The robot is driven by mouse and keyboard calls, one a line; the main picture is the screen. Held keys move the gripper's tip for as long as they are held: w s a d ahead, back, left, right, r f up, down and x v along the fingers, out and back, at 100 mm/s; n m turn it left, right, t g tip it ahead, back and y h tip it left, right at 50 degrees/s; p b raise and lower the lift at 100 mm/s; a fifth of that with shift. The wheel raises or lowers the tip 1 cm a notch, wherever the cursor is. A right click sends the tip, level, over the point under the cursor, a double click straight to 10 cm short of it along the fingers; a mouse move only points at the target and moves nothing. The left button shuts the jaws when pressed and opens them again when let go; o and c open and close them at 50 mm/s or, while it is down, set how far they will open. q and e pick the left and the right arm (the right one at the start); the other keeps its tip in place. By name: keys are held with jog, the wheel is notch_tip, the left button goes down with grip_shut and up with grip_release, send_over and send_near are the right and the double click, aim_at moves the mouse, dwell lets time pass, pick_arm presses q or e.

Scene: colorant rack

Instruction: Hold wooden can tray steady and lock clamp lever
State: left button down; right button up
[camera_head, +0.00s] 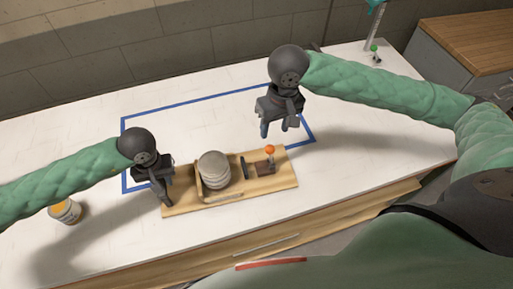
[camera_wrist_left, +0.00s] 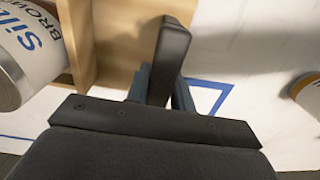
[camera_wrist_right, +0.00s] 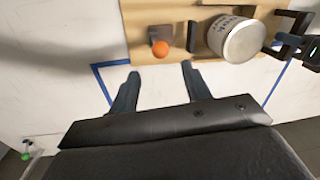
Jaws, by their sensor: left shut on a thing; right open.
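The wooden can tray (camera_head: 225,199) lies on the white table, partly over the blue tape outline. A grey can (camera_head: 214,168) stands in it, and its label shows in the left wrist view (camera_wrist_left: 38,50). The clamp lever (camera_head: 270,150) has an orange ball knob and stands at the tray's right part; the knob also shows in the right wrist view (camera_wrist_right: 160,48). My left gripper (camera_head: 165,197) is shut on the tray's left end. My right gripper (camera_head: 277,130) is open and empty, above the table just behind the lever, with the knob beyond its fingertips (camera_wrist_right: 158,75).
A small can with orange contents (camera_head: 66,211) stands at the table's left. A stand with a green-tipped item (camera_head: 375,50) is at the far right corner. A wood-topped cabinet (camera_head: 468,40) is beyond. The table behind the tray is clear.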

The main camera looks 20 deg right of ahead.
aim_at(271, 146)
jog(key=f, duration=0.7)
jog(key=a+f, duration=0.1)
jog(key=f, duration=0.2)
jog(key=shift+s+f, duration=0.1)
jog(key=shift+f, duration=0.2)
jog(key=shift+c, duration=0.5)
grip_shut()
